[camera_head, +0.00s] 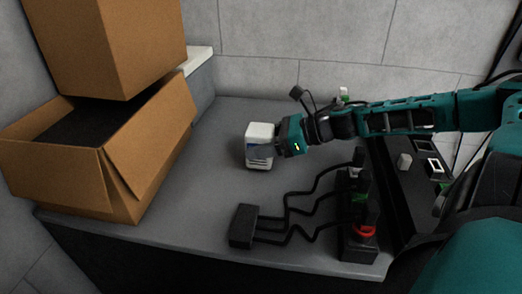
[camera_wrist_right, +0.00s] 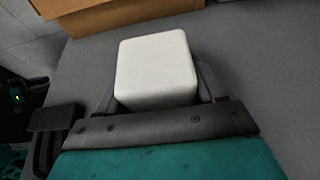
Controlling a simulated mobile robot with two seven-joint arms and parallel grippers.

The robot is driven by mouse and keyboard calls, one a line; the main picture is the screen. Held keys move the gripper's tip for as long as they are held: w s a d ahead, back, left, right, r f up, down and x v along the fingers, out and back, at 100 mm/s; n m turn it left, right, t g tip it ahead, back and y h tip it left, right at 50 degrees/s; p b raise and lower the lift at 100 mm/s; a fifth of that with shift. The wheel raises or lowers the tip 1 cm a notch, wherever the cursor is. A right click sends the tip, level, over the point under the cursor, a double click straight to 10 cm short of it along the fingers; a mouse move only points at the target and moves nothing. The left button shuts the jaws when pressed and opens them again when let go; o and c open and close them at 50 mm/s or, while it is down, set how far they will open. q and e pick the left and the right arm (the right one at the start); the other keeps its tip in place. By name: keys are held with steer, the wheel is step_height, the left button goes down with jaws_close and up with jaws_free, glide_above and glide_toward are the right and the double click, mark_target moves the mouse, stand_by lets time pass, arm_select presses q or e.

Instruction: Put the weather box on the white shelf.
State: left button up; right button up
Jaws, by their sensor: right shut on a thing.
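The weather box (camera_head: 259,146) is a small white box with a blue patch and dark slots on its front. It stands upright over the grey counter; I cannot tell whether it touches it. My right gripper (camera_head: 280,144) comes from the right and is shut on it. In the right wrist view the white box (camera_wrist_right: 155,62) sits between the two fingers of my right gripper (camera_wrist_right: 158,92). A white ledge (camera_head: 198,59), which looks like the white shelf, shows at the back left, partly hidden by a cardboard box. My left gripper is not in view.
An open cardboard box (camera_head: 70,168) stands on the counter's left, with another cardboard box (camera_head: 110,45) above it. A black block with cables (camera_head: 243,226) and a power strip (camera_head: 357,215) with plugs lie at the front. The grey counter (camera_head: 205,165) is clear left of the weather box.

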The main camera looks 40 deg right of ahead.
steer(key=shift+f, duration=0.75)
steer(key=shift+r, duration=0.15)
steer(key=o, duration=1.4)
steer(key=shift+c, duration=0.2)
